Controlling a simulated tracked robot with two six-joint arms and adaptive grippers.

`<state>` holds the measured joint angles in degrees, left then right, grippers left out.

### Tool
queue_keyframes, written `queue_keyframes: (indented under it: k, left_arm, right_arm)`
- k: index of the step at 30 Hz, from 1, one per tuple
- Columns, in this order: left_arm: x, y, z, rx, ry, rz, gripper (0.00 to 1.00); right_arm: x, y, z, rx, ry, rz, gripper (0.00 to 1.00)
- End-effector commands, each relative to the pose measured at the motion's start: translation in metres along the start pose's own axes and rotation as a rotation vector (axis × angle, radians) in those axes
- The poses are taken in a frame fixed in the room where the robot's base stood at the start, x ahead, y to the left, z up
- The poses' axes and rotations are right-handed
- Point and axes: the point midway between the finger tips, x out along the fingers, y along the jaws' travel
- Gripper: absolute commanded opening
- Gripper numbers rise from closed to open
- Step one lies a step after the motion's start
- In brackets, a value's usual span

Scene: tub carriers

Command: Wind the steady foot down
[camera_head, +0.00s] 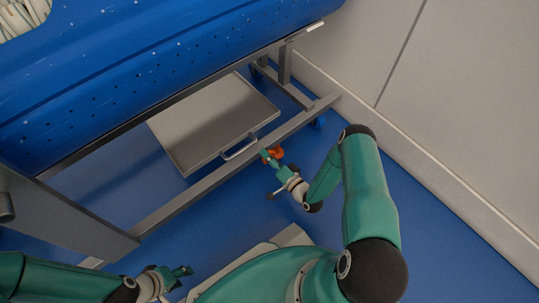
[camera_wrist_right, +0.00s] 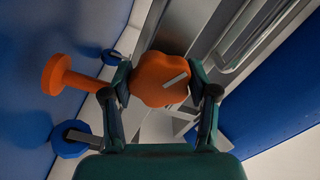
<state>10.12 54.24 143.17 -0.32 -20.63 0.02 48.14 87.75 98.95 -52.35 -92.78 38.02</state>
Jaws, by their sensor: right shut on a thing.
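An orange lobed knob (camera_wrist_right: 160,79) with a pale line on its face sits between the fingers of my right gripper (camera_wrist_right: 163,90), which is shut on it. In the head view the knob (camera_head: 277,152) shows small beside the trolley's lower rail, with my right gripper (camera_head: 271,158) at it. An orange disc on a short stem (camera_wrist_right: 56,75), which looks like the steady foot, stands left of the knob in the wrist view. I cannot tell whether it touches the floor. My left gripper (camera_head: 180,272) is low at the left, away from the trolley; its jaw opening is unclear.
A blue perforated tub (camera_head: 150,75) rests on a grey trolley frame (camera_head: 210,182). A grey panel with a handle (camera_head: 215,120) lies below the tub. Blue castors (camera_wrist_right: 70,138) stand near the foot. A pale wall (camera_head: 460,110) bounds the right; blue floor lies between.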

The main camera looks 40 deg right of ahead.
Motion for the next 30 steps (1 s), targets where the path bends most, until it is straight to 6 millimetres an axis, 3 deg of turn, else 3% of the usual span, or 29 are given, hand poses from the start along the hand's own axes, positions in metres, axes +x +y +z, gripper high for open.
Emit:
queue_keyframes:
  k: [15,30]
  left_arm:
    - [-0.009,0.003,0.000,0.000,0.000,0.000,0.40]
    - [-0.013,0.005,0.000,0.000,0.000,0.000,0.40]
  right_arm:
    - [-0.001,0.001,0.006,-0.451,-0.013,0.004,0.24]
    - [-0.001,0.002,0.006,-0.642,-0.014,0.004,0.24]
